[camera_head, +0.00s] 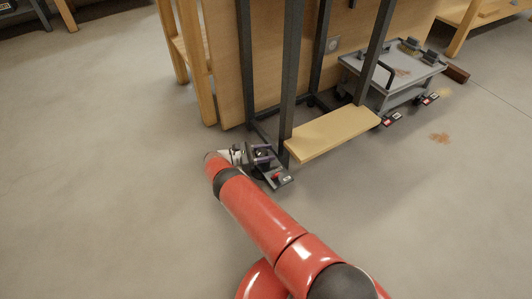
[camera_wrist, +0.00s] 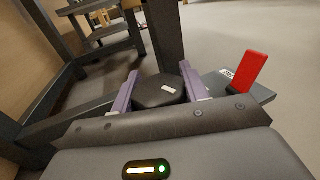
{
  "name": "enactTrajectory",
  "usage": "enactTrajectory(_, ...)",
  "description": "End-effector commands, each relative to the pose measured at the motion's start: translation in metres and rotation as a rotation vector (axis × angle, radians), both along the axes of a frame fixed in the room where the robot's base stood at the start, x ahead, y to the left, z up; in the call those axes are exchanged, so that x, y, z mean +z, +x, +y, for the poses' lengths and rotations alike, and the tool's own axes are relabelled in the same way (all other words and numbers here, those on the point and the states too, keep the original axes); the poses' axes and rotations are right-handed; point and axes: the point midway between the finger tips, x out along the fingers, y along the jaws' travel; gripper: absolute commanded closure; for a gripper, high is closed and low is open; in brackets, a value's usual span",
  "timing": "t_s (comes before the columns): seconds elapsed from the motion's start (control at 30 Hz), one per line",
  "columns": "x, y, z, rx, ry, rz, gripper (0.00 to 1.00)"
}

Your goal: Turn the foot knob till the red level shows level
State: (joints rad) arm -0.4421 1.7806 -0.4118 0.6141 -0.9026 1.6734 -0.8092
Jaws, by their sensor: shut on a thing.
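In the head view my gripper (camera_head: 262,155) is low at the leg's base, and the knob is hard to make out there. The red level (camera_wrist: 250,72) stands on a grey plate (camera_wrist: 262,96) right of the knob and looks tilted in the wrist view. It shows small in the head view (camera_head: 277,177).
Dark frame legs (camera_head: 288,75) rise close beside my gripper. A pale wooden board (camera_head: 330,132) lies low to the right. A grey cart (camera_head: 395,72) with things on it stands farther right. The floor at left (camera_head: 90,180) is clear.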

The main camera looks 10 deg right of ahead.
Motion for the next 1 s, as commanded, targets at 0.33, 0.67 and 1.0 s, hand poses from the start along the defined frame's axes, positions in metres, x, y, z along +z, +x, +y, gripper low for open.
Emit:
enactTrajectory(0.33, -0.001, -0.001, -0.0001, -0.006, -0.001, 0.001, 0.78)
enactTrajectory(0.67, -0.0005, -0.0005, -0.0001, -0.005, -0.001, 0.0, 0.34)
enactTrajectory(1.0, 0.0004, -0.0032, -0.0002, -0.007, -0.001, 0.0, 0.34)
